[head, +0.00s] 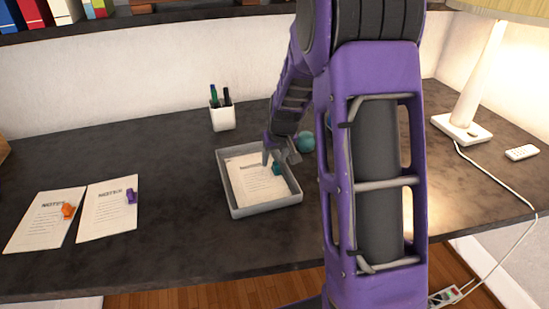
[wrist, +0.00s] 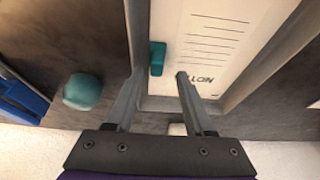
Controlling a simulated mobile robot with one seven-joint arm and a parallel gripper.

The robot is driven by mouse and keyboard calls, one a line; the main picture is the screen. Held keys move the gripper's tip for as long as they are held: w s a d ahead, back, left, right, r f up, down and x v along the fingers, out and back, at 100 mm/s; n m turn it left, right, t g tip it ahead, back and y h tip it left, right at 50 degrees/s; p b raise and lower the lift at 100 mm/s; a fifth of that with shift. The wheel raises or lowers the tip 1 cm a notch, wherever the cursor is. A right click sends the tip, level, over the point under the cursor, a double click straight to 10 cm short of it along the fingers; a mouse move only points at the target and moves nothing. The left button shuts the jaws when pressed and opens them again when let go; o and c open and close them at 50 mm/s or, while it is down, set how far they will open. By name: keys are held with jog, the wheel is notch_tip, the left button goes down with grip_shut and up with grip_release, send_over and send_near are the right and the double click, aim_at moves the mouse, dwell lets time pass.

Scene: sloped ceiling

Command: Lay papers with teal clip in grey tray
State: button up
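The papers with the teal clip (head: 278,169) lie inside the grey tray (head: 231,201), printed side up. In the wrist view the white sheet (wrist: 212,45) lies within the tray walls, with the teal clip (wrist: 157,57) near its edge. My gripper (head: 280,159) is above the tray, close to the clip. In the wrist view its two fingers (wrist: 161,76) are apart, with nothing held between them. The clip shows just beyond the gap between the fingertips. My arm hides part of the desk to the right of the tray.
Papers with an orange clip (head: 44,222) and papers with a purple clip (head: 107,210) lie at left. A white pen cup (head: 222,118) and a teal ball (head: 305,142) are behind the tray. A lamp (head: 460,127) and remote (head: 521,153) are at right. The front desk strip is clear.

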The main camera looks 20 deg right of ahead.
jog(key=p+v, duration=0.2)
jog(key=v, duration=1.5)
jog(key=shift+r+p, duration=0.2)
jog(key=shift+p, duration=0.15)
